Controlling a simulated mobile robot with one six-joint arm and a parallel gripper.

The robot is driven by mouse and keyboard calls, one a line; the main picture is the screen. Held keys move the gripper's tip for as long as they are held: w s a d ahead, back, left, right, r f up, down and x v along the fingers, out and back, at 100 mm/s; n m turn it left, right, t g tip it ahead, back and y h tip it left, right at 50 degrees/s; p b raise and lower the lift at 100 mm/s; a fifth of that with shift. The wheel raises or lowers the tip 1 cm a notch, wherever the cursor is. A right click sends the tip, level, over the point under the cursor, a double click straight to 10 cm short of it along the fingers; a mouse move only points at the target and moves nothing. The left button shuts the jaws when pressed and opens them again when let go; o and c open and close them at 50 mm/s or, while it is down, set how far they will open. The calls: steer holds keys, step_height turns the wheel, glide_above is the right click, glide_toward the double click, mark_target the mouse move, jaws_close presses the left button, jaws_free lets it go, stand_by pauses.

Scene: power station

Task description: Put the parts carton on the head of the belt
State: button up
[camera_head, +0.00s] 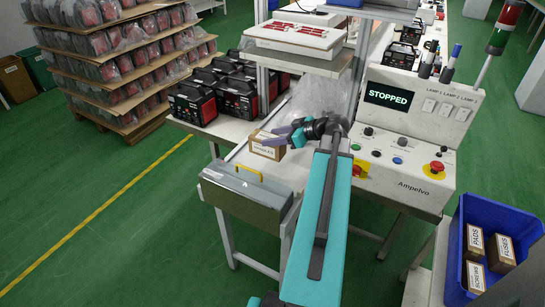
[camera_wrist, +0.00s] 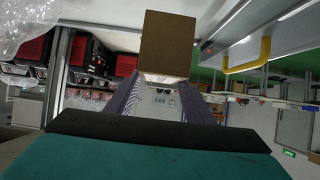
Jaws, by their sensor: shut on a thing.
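The parts carton (camera_head: 267,148) is a small brown box with a white label, too small to read surely. My gripper (camera_head: 284,137) is shut on it above the pale bench top, left of the control console. In the wrist view the carton (camera_wrist: 168,40) sits at the ends of my two gripper fingers (camera_wrist: 163,84). I cannot tell whether its underside touches anything. A pale surface (camera_head: 290,170) lies below and beside it, partly hidden by my arm; I cannot tell where the belt's head begins.
Black-red machines (camera_head: 195,103) stand behind left, clear plastic film (camera_head: 318,95) behind. The console screen (camera_head: 388,97) reads STOPPED. A blue bin (camera_head: 505,222) at right holds several cartons.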

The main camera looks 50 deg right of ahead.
mark_target(274, 154)
steer(key=shift+f+p, duration=0.35)
steer(key=shift+f, duration=1.65)
steer(key=shift+f, duration=0.15)
steer(key=shift+f+p, duration=0.55)
steer(key=shift+f, duration=1.4)
steer(key=o, duration=1.6)
steer(key=b+v, duration=0.2)
steer(key=v, duration=1)
steer(key=shift+b, duration=0.35)
steer(key=shift+s+f, duration=0.1)
steer(key=shift+s, duration=0.05)
